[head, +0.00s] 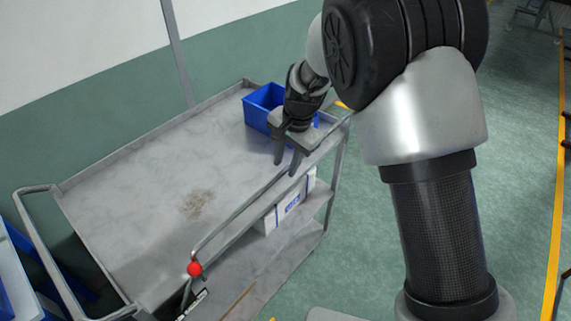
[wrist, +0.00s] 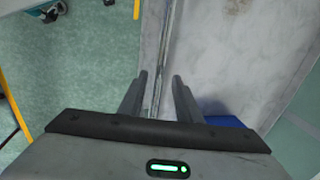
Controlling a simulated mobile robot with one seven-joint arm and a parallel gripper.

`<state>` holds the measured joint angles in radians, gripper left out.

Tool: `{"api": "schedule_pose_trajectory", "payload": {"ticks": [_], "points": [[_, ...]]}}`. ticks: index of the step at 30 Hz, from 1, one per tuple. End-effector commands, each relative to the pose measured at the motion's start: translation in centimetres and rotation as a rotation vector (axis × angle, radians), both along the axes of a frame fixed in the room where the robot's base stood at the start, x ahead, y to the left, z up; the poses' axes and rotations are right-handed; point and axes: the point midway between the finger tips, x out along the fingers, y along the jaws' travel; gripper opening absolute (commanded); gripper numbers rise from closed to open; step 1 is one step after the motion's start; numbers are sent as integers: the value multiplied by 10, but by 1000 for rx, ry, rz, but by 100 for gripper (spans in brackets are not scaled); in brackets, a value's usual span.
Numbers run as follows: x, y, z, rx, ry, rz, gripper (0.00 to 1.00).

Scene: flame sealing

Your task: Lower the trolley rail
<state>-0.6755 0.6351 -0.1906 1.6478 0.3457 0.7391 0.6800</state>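The grey metal trolley (head: 130,235) stands left of my arm with its flat top deck in view. A thin rail (head: 243,210) runs along its near long side, standing above the deck edge. A red ball knob (head: 195,269) sits at the rail's left end. My gripper (head: 287,165) is open and empty, pointing down over the right part of this rail. In the wrist view the rail (wrist: 164,50) runs between my two fingertips (wrist: 159,78), with a gap on both sides. The height between fingertips and rail is hard to tell.
A blue bin (head: 258,107) stands on the deck's far right corner, behind my gripper. A white box (head: 290,205) sits on the lower shelf. A push handle (head: 38,240) rises at the left end. Green floor right of the trolley is open.

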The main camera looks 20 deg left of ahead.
Motion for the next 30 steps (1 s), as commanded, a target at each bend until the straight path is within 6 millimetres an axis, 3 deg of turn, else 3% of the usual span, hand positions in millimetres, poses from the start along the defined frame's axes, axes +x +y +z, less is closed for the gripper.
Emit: {"api": "schedule_pose_trajectory", "payload": {"ticks": [4,13,14,19,30], "points": [[1,2,-11,0,0,-1,31],[1,3,-14,1,0,-1,31],[1,3,-13,1,0,-1,29],[1,3,-13,1,0,-1,1],[1,0,-16,13,-5,-3,0]]}}
